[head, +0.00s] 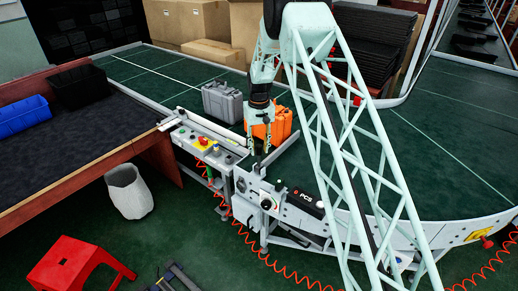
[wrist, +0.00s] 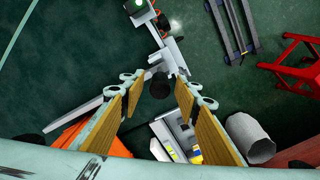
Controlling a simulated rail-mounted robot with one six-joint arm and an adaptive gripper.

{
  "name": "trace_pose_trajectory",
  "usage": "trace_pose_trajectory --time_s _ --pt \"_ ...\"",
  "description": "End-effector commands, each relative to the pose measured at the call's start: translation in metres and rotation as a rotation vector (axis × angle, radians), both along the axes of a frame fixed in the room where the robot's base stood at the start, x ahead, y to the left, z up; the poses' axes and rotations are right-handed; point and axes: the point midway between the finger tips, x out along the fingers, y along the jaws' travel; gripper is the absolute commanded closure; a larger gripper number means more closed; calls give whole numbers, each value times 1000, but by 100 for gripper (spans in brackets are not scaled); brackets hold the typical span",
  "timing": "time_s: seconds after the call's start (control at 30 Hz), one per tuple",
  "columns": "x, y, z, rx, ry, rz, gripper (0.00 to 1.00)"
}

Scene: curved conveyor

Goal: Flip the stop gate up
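My gripper (head: 257,165) points down over the gap between the two conveyor sections, its two fingers apart. In the wrist view my gripper (wrist: 156,85) is open, with nothing held between its wooden-looking pads. A dark round knob or end (wrist: 160,87) shows between the fingertips; I cannot tell whether they touch it. Beyond it is a grey metal bracket (wrist: 166,52). A slanted grey plate (head: 283,142), also at left in the wrist view (wrist: 90,111), looks like the stop gate, but I cannot be certain. My fingers hide part of this area.
A control panel (head: 203,145) with buttons is to the left. The curved conveyor (head: 455,232) runs right. A white bin (head: 128,192) and red stool (head: 70,264) stand on the floor.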

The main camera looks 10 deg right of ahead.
Motion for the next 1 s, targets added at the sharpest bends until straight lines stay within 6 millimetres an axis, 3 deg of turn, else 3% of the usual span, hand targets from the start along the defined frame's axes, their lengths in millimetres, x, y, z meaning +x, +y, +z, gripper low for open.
trace_pose_trajectory --time_s 0.1,0.43,1.0 --pt "0 0 0 0 0 0 71" --pt "0 0 0 0 0 0 100" --pt "-5 -11 -1 -43 -35 -17 100"
